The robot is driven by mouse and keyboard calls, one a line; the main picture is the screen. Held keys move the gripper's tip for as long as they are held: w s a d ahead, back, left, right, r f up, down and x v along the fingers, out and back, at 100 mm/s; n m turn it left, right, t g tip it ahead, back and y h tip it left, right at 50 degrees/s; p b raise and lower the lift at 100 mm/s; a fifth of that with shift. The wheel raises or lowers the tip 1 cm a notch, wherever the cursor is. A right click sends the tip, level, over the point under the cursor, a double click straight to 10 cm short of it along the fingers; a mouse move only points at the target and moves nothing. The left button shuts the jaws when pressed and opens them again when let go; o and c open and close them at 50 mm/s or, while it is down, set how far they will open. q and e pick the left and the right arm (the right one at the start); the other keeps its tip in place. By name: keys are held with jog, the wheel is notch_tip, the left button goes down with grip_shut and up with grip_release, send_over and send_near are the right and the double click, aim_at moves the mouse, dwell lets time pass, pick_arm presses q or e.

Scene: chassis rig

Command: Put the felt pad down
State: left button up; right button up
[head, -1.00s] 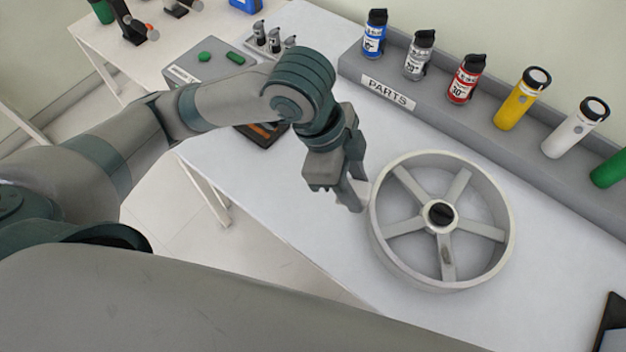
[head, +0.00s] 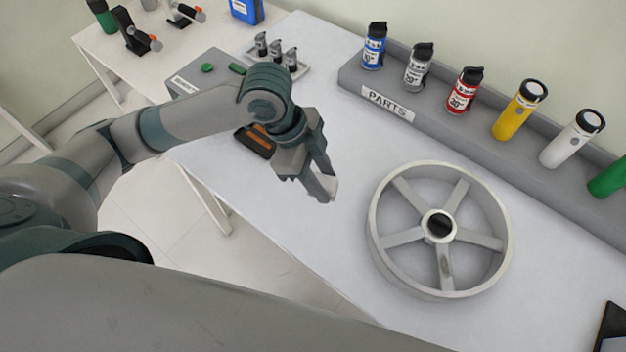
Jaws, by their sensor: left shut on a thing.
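My left gripper (head: 327,193) is shut on a small pale thing (head: 331,184), which I take to be the felt pad. Only a little of it shows between the fingertips. The gripper points down over the white table (head: 310,250), left of the grey spoked wheel (head: 380,239) and apart from it. I cannot tell how high the pad is above the table. My right gripper is not in view.
A grey shelf marked PARTS (head: 425,125) holds several cans and bottles along the back. A grey box with green buttons (head: 205,88) and a dark tray (head: 254,141) lie behind my left arm. The table left of the wheel is clear.

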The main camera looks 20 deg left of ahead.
pick_arm(q)
jog(key=shift+w+a+f, duration=0.4)
jog(key=shift+a+f, duration=0.05)
jog(key=shift+a, duration=0.2)
jog(key=shift+w+a+f, duration=0.4)
jog(key=shift+a, duration=0.2)
jog(key=shift+f, duration=0.1)
notch_tip(320, 180, down, 4)
jog(key=shift+r+p, duration=0.2)
jog(key=shift+p, duration=0.55)
jog(key=shift+f, duration=0.2)
jog(key=o, duration=0.9)
jog(key=shift+f, duration=0.1)
